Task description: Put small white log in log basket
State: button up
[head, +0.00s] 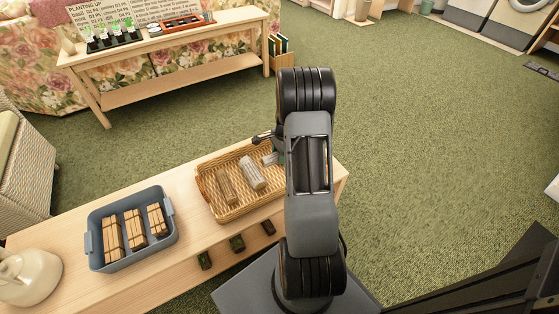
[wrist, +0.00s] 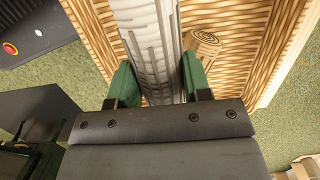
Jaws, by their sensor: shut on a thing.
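The log basket is a wicker tray (head: 214,205) on the wooden table. My gripper (wrist: 152,85) has its green fingers shut on the small white log (wrist: 150,45), which has pale, grey-streaked bark. Basket weave lies below it in the wrist view; I cannot tell whether the log touches the bottom. In the head view, a pale log end (head: 270,158) shows beside my gripper, which my arm mostly hides. A grey-white log (head: 251,172) and a brown log (head: 227,186) lie in the basket. A cut log end (wrist: 207,39) shows to the right of the held log.
A blue-grey bin (head: 108,266) with bundles of split wood stands left of the basket. A cream jug (head: 28,277) is at the table's left end. Green carpet (head: 430,150) is open to the right.

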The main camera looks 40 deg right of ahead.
jog(key=shift+w+f+b, duration=0.15)
jog(key=shift+f+b, duration=0.3)
jog(key=shift+f, duration=0.45)
jog(key=shift+w+f+b, duration=0.1)
jog(key=shift+f+b, duration=0.3)
jog(key=shift+f, duration=0.5)
jog(key=shift+f, duration=0.15)
jog(key=shift+f, duration=0.4)
jog(key=shift+f, duration=0.1)
jog(key=o, duration=1)
